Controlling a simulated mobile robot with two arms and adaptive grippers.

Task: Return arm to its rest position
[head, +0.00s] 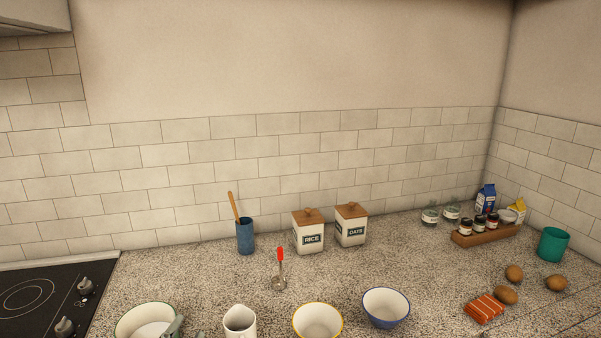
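Only a small grey-green part of my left gripper (174,327) shows, at the bottom edge in front of the white bowl with a green rim (126,322). The rest of it is cut off by the frame. I cannot tell whether its fingers are open or shut, or whether it touches the bowl. My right gripper is not in view.
A white jug (240,321), yellow-rimmed bowl (318,322) and blue bowl (386,307) line the counter front. A cooktop (45,300) is left.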

